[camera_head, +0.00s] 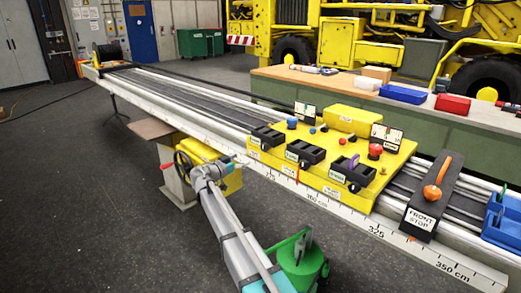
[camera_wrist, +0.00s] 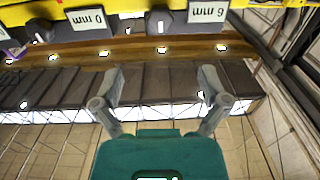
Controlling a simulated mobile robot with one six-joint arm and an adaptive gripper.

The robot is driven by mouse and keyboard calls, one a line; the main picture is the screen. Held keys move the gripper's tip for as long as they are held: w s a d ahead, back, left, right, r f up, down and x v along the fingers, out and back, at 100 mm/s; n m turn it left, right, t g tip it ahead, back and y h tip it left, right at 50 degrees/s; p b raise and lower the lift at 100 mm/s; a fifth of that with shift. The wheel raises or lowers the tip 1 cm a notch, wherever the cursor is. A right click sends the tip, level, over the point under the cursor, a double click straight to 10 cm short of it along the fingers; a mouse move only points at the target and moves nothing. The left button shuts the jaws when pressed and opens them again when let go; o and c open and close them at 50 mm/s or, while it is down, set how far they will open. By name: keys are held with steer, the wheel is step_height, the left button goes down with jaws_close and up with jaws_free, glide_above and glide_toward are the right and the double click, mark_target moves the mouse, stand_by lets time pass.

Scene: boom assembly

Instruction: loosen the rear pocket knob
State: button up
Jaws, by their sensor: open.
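The yellow carriage (camera_head: 330,190) sits on the long rail in the head view, with three black pockets in a row: left (camera_head: 268,137), middle (camera_head: 304,152) and right (camera_head: 347,172). The picture does not mark which is the rear one. Small dark knobs show on the pocket fronts, too small to read their setting. My gripper (camera_head: 238,160) is at the carriage's left front edge, apart from the pockets. In the wrist view my gripper (camera_wrist: 162,95) is open and empty. Beyond its fingers, upside down, are pocket faces labelled 0 mm (camera_wrist: 87,19) and 6 mm (camera_wrist: 207,15).
A blue knob (camera_head: 292,123) and a red knob (camera_head: 375,150) stand up from the carriage. The front stop (camera_head: 432,200) with an orange handle is to the right on the rail. A workbench (camera_head: 350,105) runs behind the rail.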

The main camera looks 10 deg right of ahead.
mark_target(263, 148)
steer(key=x, duration=1.3)
steer(key=shift+w+d, duration=0.2)
